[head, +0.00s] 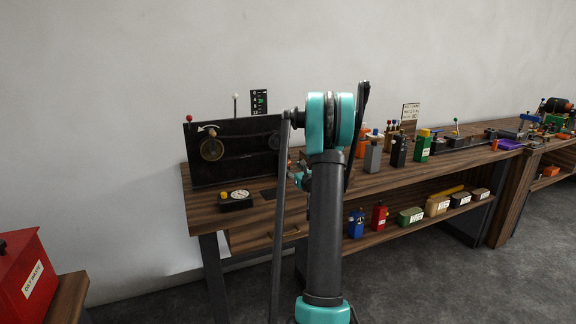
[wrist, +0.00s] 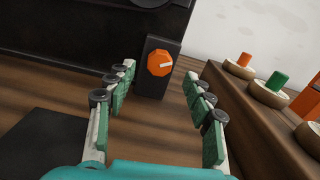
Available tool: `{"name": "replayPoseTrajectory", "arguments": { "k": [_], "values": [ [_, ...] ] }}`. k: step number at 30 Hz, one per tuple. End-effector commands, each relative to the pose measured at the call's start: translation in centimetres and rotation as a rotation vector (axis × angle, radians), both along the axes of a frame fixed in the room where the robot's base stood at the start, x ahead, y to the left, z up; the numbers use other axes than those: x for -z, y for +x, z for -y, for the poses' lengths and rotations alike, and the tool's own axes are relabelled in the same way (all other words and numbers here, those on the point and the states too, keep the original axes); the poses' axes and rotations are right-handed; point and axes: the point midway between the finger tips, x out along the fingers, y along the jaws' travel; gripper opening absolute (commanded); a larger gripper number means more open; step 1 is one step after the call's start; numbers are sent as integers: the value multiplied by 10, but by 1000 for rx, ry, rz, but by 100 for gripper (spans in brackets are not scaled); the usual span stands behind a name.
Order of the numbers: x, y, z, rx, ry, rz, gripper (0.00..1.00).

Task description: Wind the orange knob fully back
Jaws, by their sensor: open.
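The orange knob (wrist: 160,62) shows in the wrist view on the front of a small upright black box (wrist: 152,84). My gripper (wrist: 158,80) is open, with green-padded fingers on either side of the line to the knob. The fingers look short of the knob and nothing is between them.
A black panel (head: 235,170) with a crank disc stands on the wooden bench (head: 235,217), behind a small dial box (head: 236,206). In the wrist view a raised wooden ledge (wrist: 250,115) with orange and green pegs runs close on the right.

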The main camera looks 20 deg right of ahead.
Motion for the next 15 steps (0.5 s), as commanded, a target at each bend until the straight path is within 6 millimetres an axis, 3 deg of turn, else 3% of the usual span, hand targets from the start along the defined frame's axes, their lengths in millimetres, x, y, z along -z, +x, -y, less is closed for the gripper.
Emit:
{"name": "replayPoseTrajectory", "arguments": {
  "k": [6,15],
  "values": [
    [0,36,-1,-1,0,0,53],
    [0,55,-2,1,0,0,53]
  ]
}}
